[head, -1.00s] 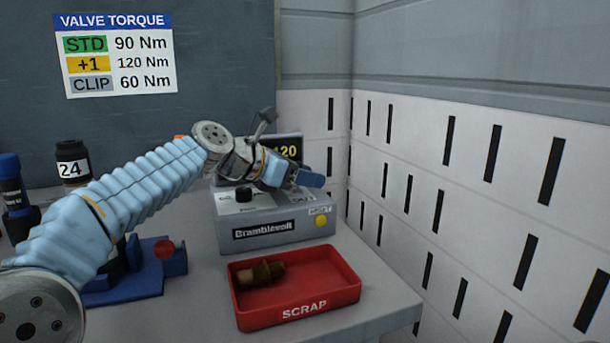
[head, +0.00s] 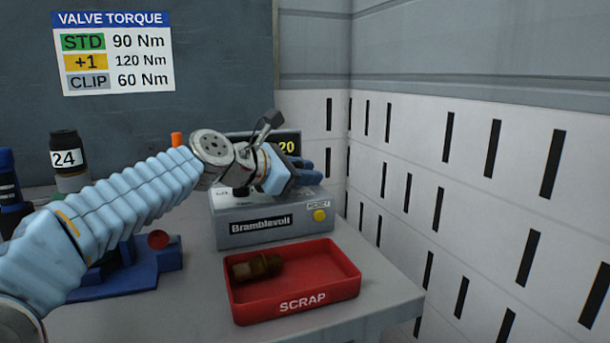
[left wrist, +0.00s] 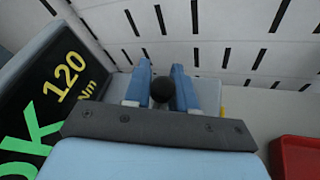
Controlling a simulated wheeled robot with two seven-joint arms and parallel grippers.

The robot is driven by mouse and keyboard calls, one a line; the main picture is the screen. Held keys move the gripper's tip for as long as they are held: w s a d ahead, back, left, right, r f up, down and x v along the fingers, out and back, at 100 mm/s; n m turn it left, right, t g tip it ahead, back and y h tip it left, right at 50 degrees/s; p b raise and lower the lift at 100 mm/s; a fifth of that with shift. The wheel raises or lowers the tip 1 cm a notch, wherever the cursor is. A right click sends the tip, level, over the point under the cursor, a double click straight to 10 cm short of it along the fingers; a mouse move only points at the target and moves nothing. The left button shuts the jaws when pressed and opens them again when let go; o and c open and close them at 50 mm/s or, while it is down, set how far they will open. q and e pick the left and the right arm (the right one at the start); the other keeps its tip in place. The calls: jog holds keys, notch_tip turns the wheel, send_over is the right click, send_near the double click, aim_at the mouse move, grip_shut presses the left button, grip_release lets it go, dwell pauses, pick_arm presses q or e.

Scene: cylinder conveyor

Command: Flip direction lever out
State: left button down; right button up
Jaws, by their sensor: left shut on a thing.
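My left gripper (head: 307,172) reaches over the top of the grey Bramblevolt box (head: 285,232) from the left, its blue fingers pointing right. In the left wrist view the fingers (left wrist: 163,74) stand on both sides of a dark round knob (left wrist: 162,91), which looks like the end of the direction lever. The gripper is shut on it. The lever's stem and its base are hidden, so its exact angle cannot be told. My right gripper is not in view.
A display (head: 288,147) behind the box is partly covered by my gripper; the left wrist view shows a green OK and 120 Nm (left wrist: 68,77). A red SCRAP tray (head: 335,292) with a brass fitting (head: 256,267) stands in front. A slotted wall (head: 470,200) closes the right side.

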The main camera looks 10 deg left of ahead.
pick_arm(q)
jog(key=c, duration=1.1)
grip_release()
jog(key=shift+f, duration=0.1)
jog(key=v, duration=1.4)
jog(key=shift+b, duration=0.4)
